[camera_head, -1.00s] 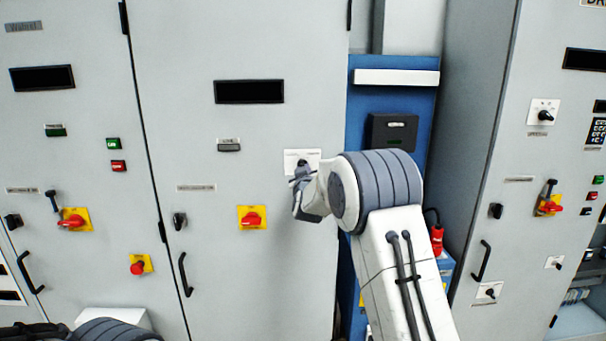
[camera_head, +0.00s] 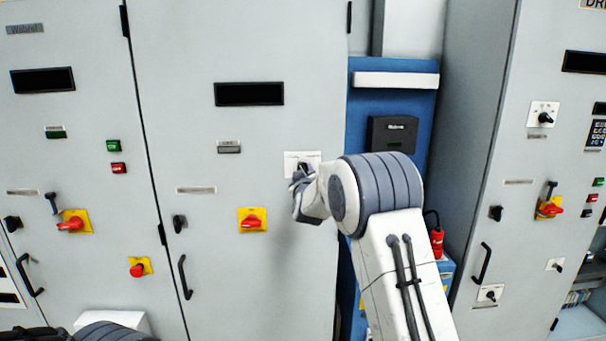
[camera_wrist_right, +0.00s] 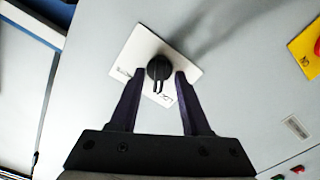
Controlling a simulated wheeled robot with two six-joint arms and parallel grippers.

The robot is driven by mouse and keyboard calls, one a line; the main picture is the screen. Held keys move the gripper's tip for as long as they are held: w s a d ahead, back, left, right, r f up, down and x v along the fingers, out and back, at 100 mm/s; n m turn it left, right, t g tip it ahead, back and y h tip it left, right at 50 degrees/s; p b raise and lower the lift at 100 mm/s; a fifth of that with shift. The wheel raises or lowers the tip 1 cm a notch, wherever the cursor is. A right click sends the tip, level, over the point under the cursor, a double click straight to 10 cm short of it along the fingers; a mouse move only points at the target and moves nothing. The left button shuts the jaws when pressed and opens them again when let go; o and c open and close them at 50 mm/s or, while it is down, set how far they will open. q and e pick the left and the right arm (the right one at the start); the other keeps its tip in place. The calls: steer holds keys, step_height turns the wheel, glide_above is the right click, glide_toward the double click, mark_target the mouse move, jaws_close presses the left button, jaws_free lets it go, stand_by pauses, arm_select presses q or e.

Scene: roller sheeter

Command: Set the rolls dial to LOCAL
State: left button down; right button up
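The rolls dial is a black rotary knob (camera_wrist_right: 159,68) on a white square plate (camera_wrist_right: 135,55) on the grey cabinet door. In the wrist view its pointer bar points down toward my gripper's base; the small plate lettering is unreadable. In the head view the plate (camera_head: 311,156) shows above my right gripper (camera_head: 303,172), which largely hides the knob. My right gripper (camera_wrist_right: 160,76) is open in the wrist view, one dark finger on each side of the knob with narrow gaps. My left gripper is not in view; only part of my left arm shows at lower left.
On the same door are a red rotary switch on yellow (camera_head: 252,220), a black handle (camera_head: 185,277) and a small black knob (camera_head: 179,223). A blue panel (camera_head: 391,190) with a black box (camera_head: 392,133) stands right of the door. Another grey cabinet (camera_head: 485,200) stands farther right.

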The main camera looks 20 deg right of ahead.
steer(key=b+v, duration=0.4)
steer(key=v, duration=0.6)
steer(key=shift+s, duration=0.2)
stand_by(0.6)
